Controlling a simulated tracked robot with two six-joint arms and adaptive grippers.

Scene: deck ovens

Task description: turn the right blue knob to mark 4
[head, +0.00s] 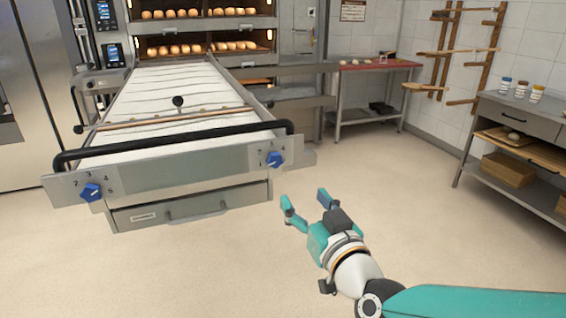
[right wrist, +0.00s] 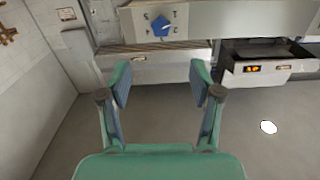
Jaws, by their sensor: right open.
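The right blue knob (head: 274,159) sits on the right end of the steel front panel of the loader, with number marks around it. It also shows in the right wrist view (right wrist: 161,27), beyond and between my fingertips, where the picture is upside down. Which mark its pointer is on is too small to tell. My right gripper (head: 306,200) is open and empty, below and to the right of the knob and apart from it. Its two fingers also show in the right wrist view (right wrist: 158,83). The left blue knob (head: 91,192) is on the panel's left end. My left gripper is not in view.
A black bar handle (head: 175,138) runs along the loader front above the panel. A drawer (head: 170,211) is below it. A red-topped table (head: 375,65) stands at the back, and a shelved bench (head: 520,110) at the right. The floor around my right gripper is clear.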

